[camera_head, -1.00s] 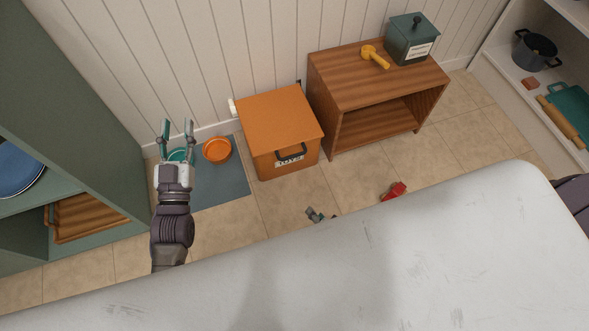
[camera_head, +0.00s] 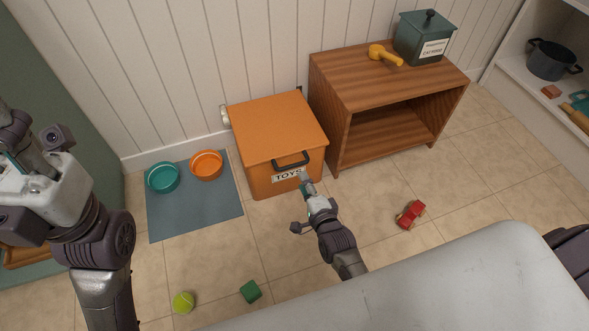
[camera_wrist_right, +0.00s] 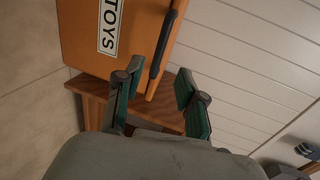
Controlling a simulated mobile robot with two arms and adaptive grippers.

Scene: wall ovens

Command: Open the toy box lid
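The orange toy box (camera_head: 262,177) stands on the floor against the wall, its lid (camera_head: 277,125) closed. A dark bar handle (camera_head: 291,162) is at the lid's front edge, above a TOYS label. My right gripper (camera_head: 306,181) is just below the handle, close to the box front. In the right wrist view its two fingers (camera_wrist_right: 156,96) are apart and empty, with the handle (camera_wrist_right: 160,48) ahead between them, apparently not gripped. My left gripper (camera_head: 12,165) is raised at the left edge, away from the box; its fingers are mostly cut off or hidden.
A wooden shelf unit (camera_head: 345,128) stands close on the box's right. A mat (camera_head: 195,215) with two bowls lies to the left. A red toy car (camera_head: 410,214), a green block (camera_head: 251,291) and a tennis ball (camera_head: 183,302) lie on the floor.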

